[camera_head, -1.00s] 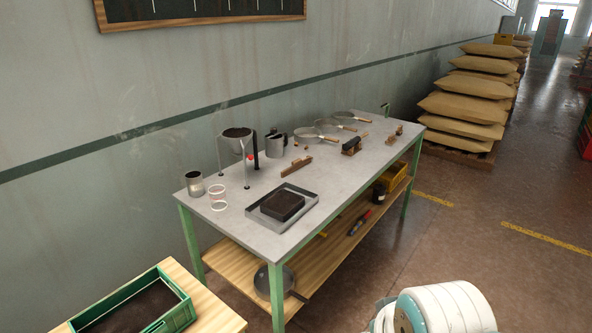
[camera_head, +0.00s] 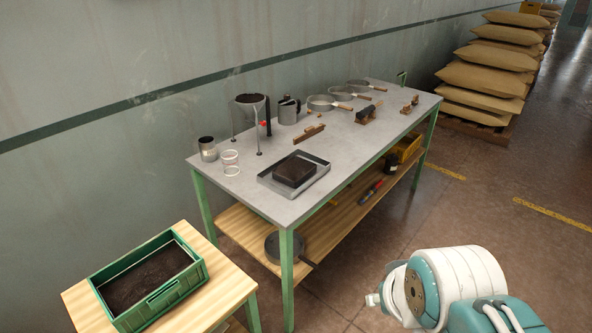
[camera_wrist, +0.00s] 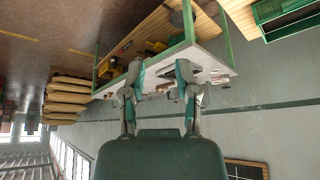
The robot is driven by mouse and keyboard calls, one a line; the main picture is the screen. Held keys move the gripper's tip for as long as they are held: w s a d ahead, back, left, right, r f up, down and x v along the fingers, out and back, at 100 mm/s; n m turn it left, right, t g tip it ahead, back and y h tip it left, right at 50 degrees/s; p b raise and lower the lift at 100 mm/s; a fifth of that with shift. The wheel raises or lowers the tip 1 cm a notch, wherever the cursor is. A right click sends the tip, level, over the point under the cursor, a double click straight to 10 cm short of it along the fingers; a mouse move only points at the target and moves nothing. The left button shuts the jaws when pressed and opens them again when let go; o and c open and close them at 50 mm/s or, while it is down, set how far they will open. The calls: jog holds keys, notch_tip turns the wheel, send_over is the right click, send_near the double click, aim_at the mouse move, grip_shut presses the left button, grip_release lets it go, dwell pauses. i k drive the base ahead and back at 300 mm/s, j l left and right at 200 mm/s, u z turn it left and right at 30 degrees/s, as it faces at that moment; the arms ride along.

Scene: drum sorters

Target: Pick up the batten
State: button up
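A short wooden bar (camera_head: 308,133), which looks like the batten, lies near the middle of the grey-topped table (camera_head: 240,183). A smaller brown wooden piece (camera_head: 410,105) lies nearer the table's far right end; I cannot tell for certain which is the batten. My gripper (camera_wrist: 160,75) shows in the wrist view with its two fingers apart and nothing between them. The wrist view is upside down, with the table (camera_wrist: 212,60) beyond the fingers. My gripper is out of the head view.
A black block (camera_head: 295,169) sits in a grey tray (camera_head: 270,186) at the table's front. A tin (camera_head: 207,149), a white ring-like holder (camera_head: 230,162) and round sieves (camera_head: 320,102) stand around. A green crate (camera_head: 200,275) of dark soil is on a wooden stand, lower left. Sacks (camera_head: 485,78) are stacked behind.

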aim_at(310, 131)
jog(key=i+l+u, duration=0.15)
jog(key=i+l, duration=0.8)
jog(key=i, duration=0.35)
jog(key=i+l+u, duration=0.1)
jog(key=i+l, duration=1.05)
jog(key=i+j, duration=0.05)
jog(key=i, duration=0.05)
